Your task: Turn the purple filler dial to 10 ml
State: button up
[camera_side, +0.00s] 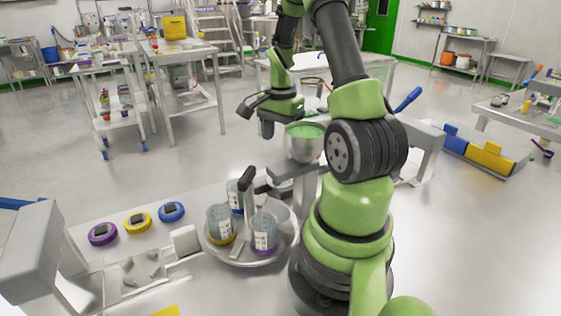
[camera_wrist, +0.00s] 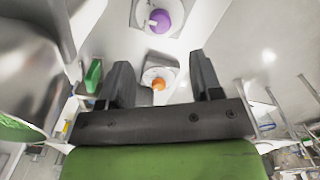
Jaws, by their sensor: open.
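In the wrist view a round purple dial (camera_wrist: 159,21) sits on a pale square plate (camera_wrist: 140,14) at the top, with a small white mark on its left side. Its scale is too small to read. My gripper (camera_wrist: 160,60) is open and empty, with its fingers apart below the purple dial in the picture, not touching it. An orange knob (camera_wrist: 158,84) on a second plate shows between the fingers. In the side view my gripper (camera_side: 267,128) hangs left of the steel hopper (camera_side: 304,148); the purple dial cannot be made out there.
Purple (camera_side: 103,234), yellow (camera_side: 138,223) and blue (camera_side: 171,212) rings with dark tops lie on the left bench. A round steel tray (camera_side: 262,262) holds clear beakers. A green object (camera_wrist: 94,76) lies left of my fingers in the wrist view.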

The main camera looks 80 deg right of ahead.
notch_tip(320, 180, down, 9)
jog(key=shift+f, duration=0.2)
dwell(0.3)
